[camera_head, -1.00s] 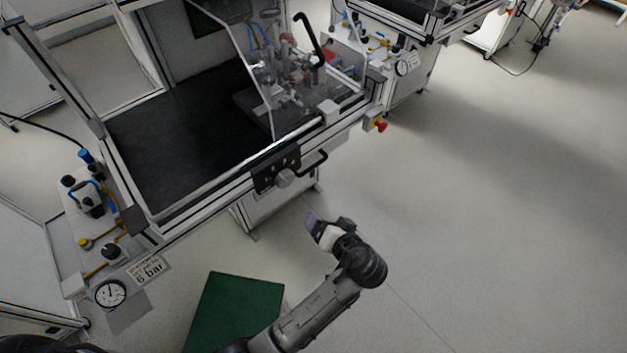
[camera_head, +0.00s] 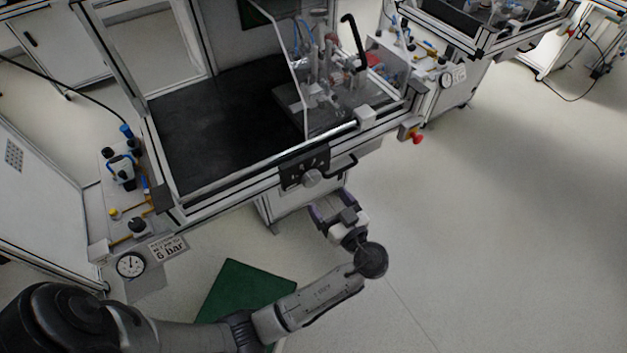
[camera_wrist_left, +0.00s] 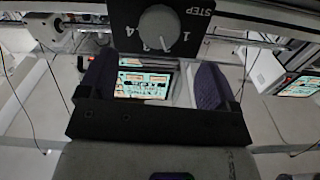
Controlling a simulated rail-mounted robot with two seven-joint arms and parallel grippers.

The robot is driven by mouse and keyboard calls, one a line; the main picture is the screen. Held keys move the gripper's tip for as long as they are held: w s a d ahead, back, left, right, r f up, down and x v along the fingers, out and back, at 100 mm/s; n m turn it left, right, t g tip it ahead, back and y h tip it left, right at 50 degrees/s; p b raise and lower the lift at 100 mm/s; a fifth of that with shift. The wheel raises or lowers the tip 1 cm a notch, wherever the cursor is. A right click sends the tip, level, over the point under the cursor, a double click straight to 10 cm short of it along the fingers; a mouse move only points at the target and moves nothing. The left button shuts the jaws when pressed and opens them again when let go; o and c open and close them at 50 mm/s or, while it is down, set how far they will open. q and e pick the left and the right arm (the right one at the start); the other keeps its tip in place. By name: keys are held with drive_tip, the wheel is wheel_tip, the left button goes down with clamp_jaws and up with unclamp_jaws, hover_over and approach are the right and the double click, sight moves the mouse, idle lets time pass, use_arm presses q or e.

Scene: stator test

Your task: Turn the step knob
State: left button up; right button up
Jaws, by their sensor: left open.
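The step knob (camera_head: 312,178) is a round grey knob on a black plate (camera_head: 291,171) at the front rail of the bench. In the left wrist view the knob (camera_wrist_left: 158,28) shows at the top centre, with the word STEP and numbers beside it. My left gripper (camera_head: 332,206) is open and empty, just below and a little right of the knob in the head view. In the left wrist view its two dark purple fingers (camera_wrist_left: 155,84) are spread wide below the knob, apart from it. My right gripper is not in view.
A clear guard covers the fixture on the bench. A gauge (camera_head: 131,265) stands at the left. The floor at right is clear.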

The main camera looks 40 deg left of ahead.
sight(314, 182)
use_arm(q)
drive_tip(key=x, duration=0.5)
drive_tip(key=shift+w+a, duration=0.15)
drive_tip(key=shift+a, duration=0.15)
drive_tip(key=shift+x, duration=1.1)
drive_tip(key=shift+c, duration=0.3)
